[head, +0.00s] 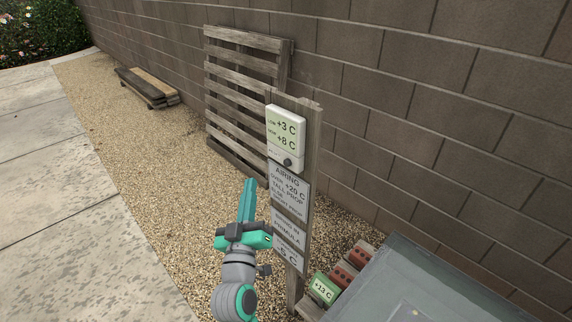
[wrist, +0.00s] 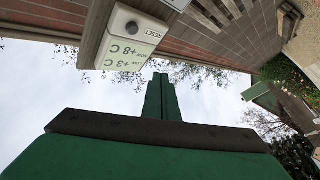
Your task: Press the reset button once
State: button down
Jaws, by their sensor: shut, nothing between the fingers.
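The reset button (head: 287,162) is a small dark round knob at the bottom of a white thermometer unit (head: 285,112) on a wooden post. The unit's display reads LOW +3 C and NOW +8 C. In the wrist view the unit appears upside down at the upper left, with the button (wrist: 131,28) beside the word RESET. My gripper (head: 250,184) is shut and empty, its fingers pointing up. In the head view its tips show left of and a little below the button. In the wrist view the fingertips (wrist: 161,77) show apart from the unit.
Signs (head: 288,192) hang on the post below the unit. A small green +13 C display (head: 323,289) and red bricks (head: 343,276) sit by a grey-framed glass lid (head: 430,285) at lower right. A pallet (head: 240,90) leans on the block wall.

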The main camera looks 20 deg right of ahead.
aim_at(287, 163)
jog(key=shift+w, duration=0.1)
jog(key=w+d, duration=0.2)
jog(key=d, duration=0.6)
jog(key=shift+w+d, duration=0.2)
jog(key=shift+w, duration=0.15)
dwell(0.3)
jog(key=shift+a, duration=0.1)
dwell(0.4)
jog(key=shift+w, duration=0.15)
dwell(0.5)
jog(key=shift+a, duration=0.1)
jog(key=shift+d, duration=0.25)
dwell(0.4)
jog(key=shift+w+d, duration=0.15)
